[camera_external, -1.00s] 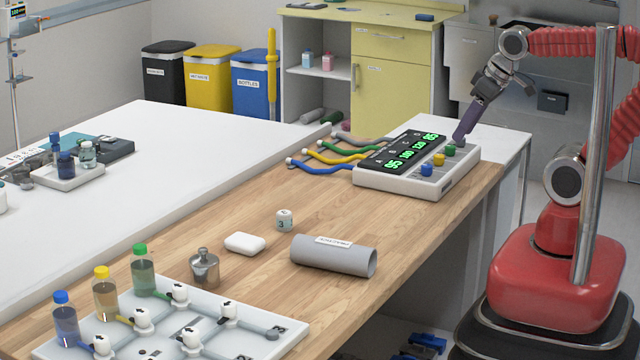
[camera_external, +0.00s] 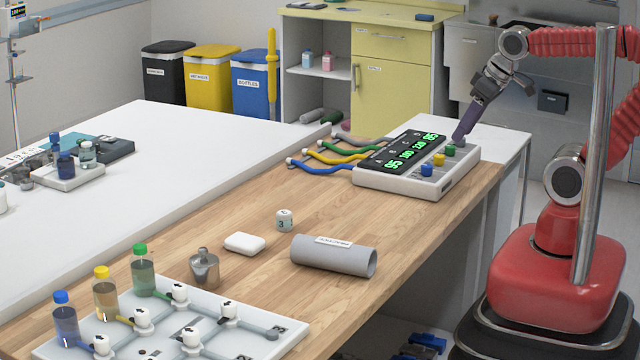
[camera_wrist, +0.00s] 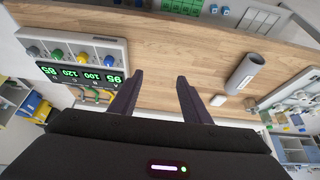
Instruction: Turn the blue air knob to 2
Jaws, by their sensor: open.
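The white console (camera_external: 400,182) lies on the wooden bench with a green-lit display and a row of coloured knobs. The blue knob (camera_external: 427,169) is nearest the external camera, followed by a yellow knob (camera_external: 439,160) and a green knob (camera_external: 450,151). The blue knob also shows in the wrist view (camera_wrist: 108,60), left of my fingers. My gripper (camera_external: 459,138) points down near the far end of the console, beyond the green knob. In the wrist view my gripper (camera_wrist: 160,78) is open, with nothing between its fingers. The blue knob's scale is too small to read.
Coloured hoses (camera_external: 325,167) leave the console's left side. A white valve board (camera_external: 260,334) with bottles is in front.

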